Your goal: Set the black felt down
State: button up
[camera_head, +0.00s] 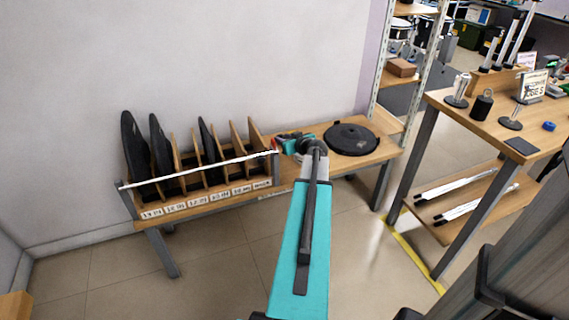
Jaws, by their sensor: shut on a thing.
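My gripper (277,144), teal with a red part near its tip, is at the right end of the wooden slotted rack (207,205). It points left and is shut. What it holds is small and mostly hidden at this distance; I take it to be the black felt, but its outline is not clear. Large dark pads (133,145) stand upright in the rack's left slots, and a smaller one (207,138) stands near its middle. A round black disc (352,139) lies flat on the table to the right of my gripper.
The rack stands on a wooden table (375,151) against a white wall. A pale bar (200,169) runs across the rack's front, above labelled slots. A metal shelf unit (375,75) stands behind the table's right end. Another workbench (470,115) with small items is at the right.

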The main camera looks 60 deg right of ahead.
jog(key=b, duration=0.2)
send_over(284, 164)
notch_tip(284, 164, down, 6)
jog(key=shift+d+r, duration=0.15)
jog(key=shift+r, duration=0.1)
jog(key=shift+f+b, duration=1.15)
jog(key=shift+f, duration=1.4)
jog(key=shift+f, duration=0.1)
jog(key=o, duration=0.7)
